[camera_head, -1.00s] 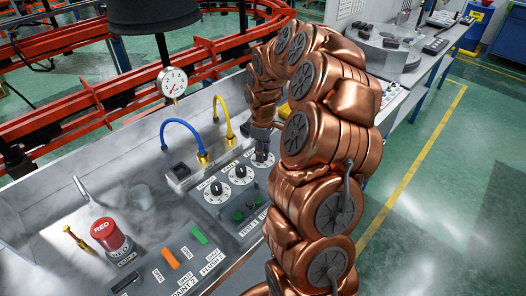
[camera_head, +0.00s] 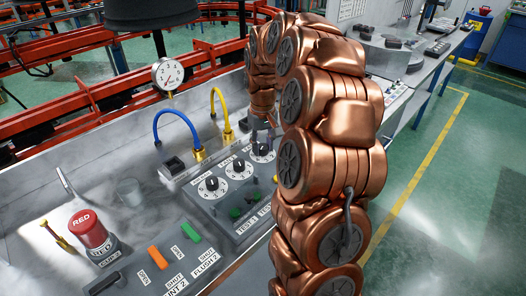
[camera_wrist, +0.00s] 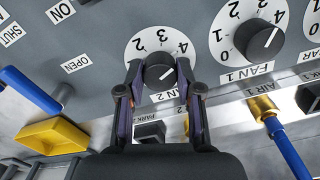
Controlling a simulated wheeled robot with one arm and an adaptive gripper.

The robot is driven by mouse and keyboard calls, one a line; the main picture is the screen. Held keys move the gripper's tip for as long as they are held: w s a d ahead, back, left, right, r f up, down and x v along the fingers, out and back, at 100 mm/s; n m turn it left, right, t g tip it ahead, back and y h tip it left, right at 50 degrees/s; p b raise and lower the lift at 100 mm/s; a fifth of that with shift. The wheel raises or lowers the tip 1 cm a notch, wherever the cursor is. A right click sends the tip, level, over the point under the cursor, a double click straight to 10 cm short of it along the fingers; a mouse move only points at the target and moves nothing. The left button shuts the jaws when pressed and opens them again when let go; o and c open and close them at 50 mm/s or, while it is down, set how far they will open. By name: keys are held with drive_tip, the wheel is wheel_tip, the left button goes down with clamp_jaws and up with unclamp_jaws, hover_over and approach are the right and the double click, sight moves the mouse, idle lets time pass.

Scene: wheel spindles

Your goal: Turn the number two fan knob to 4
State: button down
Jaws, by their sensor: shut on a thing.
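The number two fan knob (camera_wrist: 158,71) is a round black knob with a pale pointer line, on a white dial with black numbers.
The FAN 1 knob (camera_wrist: 258,41) sits close to the right in the wrist view. A blue hose (camera_wrist: 286,148) with a brass fitting (camera_wrist: 262,106) and a yellow part (camera_wrist: 52,136) stand nearby. In the head view, a yellow hose (camera_head: 222,104) rises close behind the dials.

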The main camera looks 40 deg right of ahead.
sight(262, 146)
drive_tip(key=shift+f+m+b, duration=0.1)
drive_tip(key=shift+m+b, duration=0.45)
drive_tip(key=shift+m, duration=0.25)
drive_tip(key=c, duration=0.8)
unclamp_jaws()
drive_tip(key=shift+o, duration=0.2)
wheel_tip(262, 146, up, 12)
idle(0.4)
